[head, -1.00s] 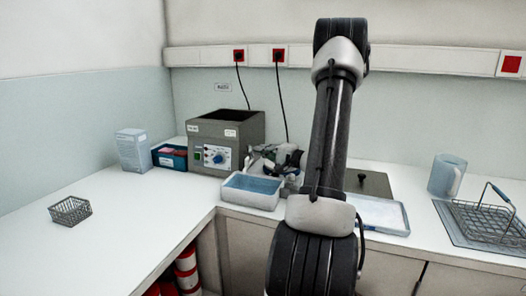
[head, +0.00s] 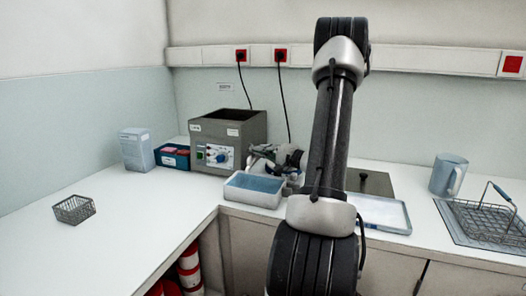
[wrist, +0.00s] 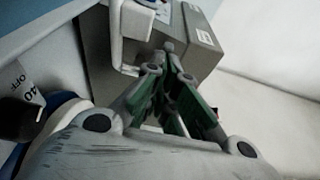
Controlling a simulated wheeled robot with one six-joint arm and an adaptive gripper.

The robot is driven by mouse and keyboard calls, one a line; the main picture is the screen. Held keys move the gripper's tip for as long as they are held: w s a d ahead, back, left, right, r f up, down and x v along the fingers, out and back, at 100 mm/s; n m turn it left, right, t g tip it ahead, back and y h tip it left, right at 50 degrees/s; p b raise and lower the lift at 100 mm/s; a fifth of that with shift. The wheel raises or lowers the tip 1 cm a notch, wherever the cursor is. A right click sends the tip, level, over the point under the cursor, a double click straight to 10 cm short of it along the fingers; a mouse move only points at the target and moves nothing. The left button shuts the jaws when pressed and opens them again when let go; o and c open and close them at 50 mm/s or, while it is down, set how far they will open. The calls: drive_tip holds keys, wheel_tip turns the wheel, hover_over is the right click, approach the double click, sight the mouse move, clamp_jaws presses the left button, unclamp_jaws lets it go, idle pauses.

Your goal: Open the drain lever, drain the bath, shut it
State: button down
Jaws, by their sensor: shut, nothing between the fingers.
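The bath is a grey box (head: 228,142) with a white control panel and a blue knob (head: 222,155), at the back left of the bench. My gripper (head: 256,157) is at the bath's right front side, above the rear of a white tray of blue liquid (head: 253,198). In the wrist view my gripper (wrist: 168,52) is shut and empty, its tips close to the bath's grey wall (wrist: 195,45) and a bent white piece (wrist: 128,45). I cannot tell whether that piece is the drain lever or whether the tips touch it. The head view shows no clear lever.
A white box (head: 136,150) and a blue bin (head: 172,157) stand left of the bath. A small wire basket (head: 74,210) sits on the left bench. At right are a white tray (head: 385,216), a jug (head: 449,175) and a larger wire basket (head: 488,219). The left bench is mostly clear.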

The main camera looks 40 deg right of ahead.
drive_tip(key=shift+w+a, duration=0.25)
drive_tip(key=shift+a, duration=0.95)
